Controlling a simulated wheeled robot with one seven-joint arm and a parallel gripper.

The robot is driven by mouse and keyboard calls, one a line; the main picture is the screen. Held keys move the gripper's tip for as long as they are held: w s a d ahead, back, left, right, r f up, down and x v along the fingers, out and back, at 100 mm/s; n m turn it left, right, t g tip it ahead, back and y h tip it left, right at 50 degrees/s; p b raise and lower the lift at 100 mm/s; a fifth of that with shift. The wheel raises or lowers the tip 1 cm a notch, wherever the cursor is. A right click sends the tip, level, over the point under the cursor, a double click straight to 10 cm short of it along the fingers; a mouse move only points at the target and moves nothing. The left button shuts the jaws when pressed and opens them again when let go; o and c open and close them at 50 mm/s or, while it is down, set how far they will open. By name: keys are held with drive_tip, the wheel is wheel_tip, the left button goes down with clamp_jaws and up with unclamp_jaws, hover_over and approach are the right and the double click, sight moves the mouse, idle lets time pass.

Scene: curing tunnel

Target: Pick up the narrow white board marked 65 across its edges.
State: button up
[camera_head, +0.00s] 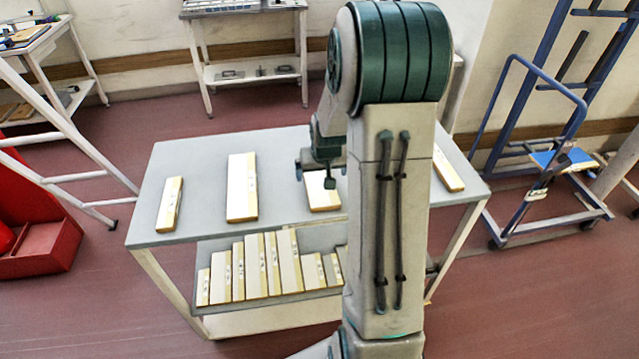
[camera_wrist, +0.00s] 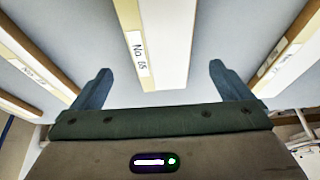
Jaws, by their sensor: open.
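In the wrist view, a white board (camera_wrist: 166,40) with a yellowish wooden edge runs between my fingertips, and its label reads what looks like "No 65". In the head view the same board (camera_head: 323,197) appears to be the one lying on the grey table top, partly hidden by my arm. My gripper (camera_wrist: 160,75) is open, with one finger on each side of the board in the picture and visible gaps to both. In the head view my gripper (camera_head: 322,178) is over this board. I cannot tell how far the fingertips are above the table.
On the grey table (camera_head: 205,163), two white boards (camera_head: 242,190) and (camera_head: 168,205) lie to the left, another board (camera_head: 447,172) to the right. Several boards stand on the lower shelf (camera_head: 268,268). A blue frame trolley (camera_head: 520,200) is at right, white ladder (camera_head: 75,135) at left.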

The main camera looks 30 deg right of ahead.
sight(320, 182)
drive_tip(key=shift+p+x, duration=0.55)
drive_tip(key=shift+x, duration=1.9)
drive_tip(key=shift+s+a+f, duration=0.1)
drive_tip(key=shift+s, duration=0.05)
drive_tip(key=shift+c, duration=0.4)
drive_tip(key=c, duration=1)
